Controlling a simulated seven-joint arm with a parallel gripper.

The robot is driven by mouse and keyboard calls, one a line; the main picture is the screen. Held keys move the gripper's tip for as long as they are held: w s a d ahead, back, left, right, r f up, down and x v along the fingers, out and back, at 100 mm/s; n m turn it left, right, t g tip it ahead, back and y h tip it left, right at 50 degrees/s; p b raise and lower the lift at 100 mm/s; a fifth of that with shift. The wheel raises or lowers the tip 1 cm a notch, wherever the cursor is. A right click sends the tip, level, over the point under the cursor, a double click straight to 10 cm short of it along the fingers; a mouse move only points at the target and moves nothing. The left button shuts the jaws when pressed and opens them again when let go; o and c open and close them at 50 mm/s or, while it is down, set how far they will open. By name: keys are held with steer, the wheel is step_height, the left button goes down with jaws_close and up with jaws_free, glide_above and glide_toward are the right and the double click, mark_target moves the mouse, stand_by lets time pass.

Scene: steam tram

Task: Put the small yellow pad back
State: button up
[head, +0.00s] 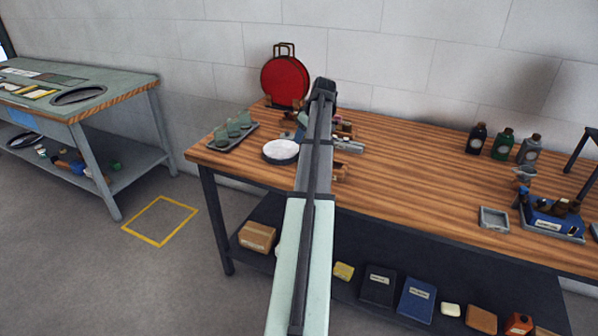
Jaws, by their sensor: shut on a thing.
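A small yellow block-like thing (343,271) lies on the dark lower shelf of the wooden workbench, just right of my arm; I cannot tell whether it is the small yellow pad. My arm rises through the middle of the head view and covers part of the bench. My gripper cannot be made out; it is hidden behind the arm or among the small things on the bench. Anything it holds is hidden too.
The workbench (430,160) carries a red round case (285,80), a white dish (281,151), a tray of green cups (232,133), several bottles (502,144), a small grey tray (494,219) and a blue caddy (553,219). Its shelf holds a carton (257,237) and books (417,299).

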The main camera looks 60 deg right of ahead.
steer(key=n, duration=0.1)
steer(key=a+n+y, duration=0.1)
steer(key=n, duration=0.1)
steer(key=shift+w+r, duration=0.15)
steer(key=shift+s+a+f+n+g+y, duration=0.15)
steer(key=shift+a+f+n+y, duration=0.4)
steer(key=shift+f+n, duration=1)
steer(key=shift+s+a+f+n+g+y, duration=0.1)
steer(key=shift+a+f+n+g+y, duration=0.35)
steer(key=shift+f+n, duration=1.1)
steer(key=shift+s+a+f+n+y, duration=0.1)
steer(key=shift+a+f+n+y, duration=0.6)
steer(key=shift+f+n, duration=0.85)
steer(key=shift+f, duration=0.3)
steer(key=o, duration=1)
steer(key=v, duration=1.2)
steer(key=shift+r, duration=0.15)
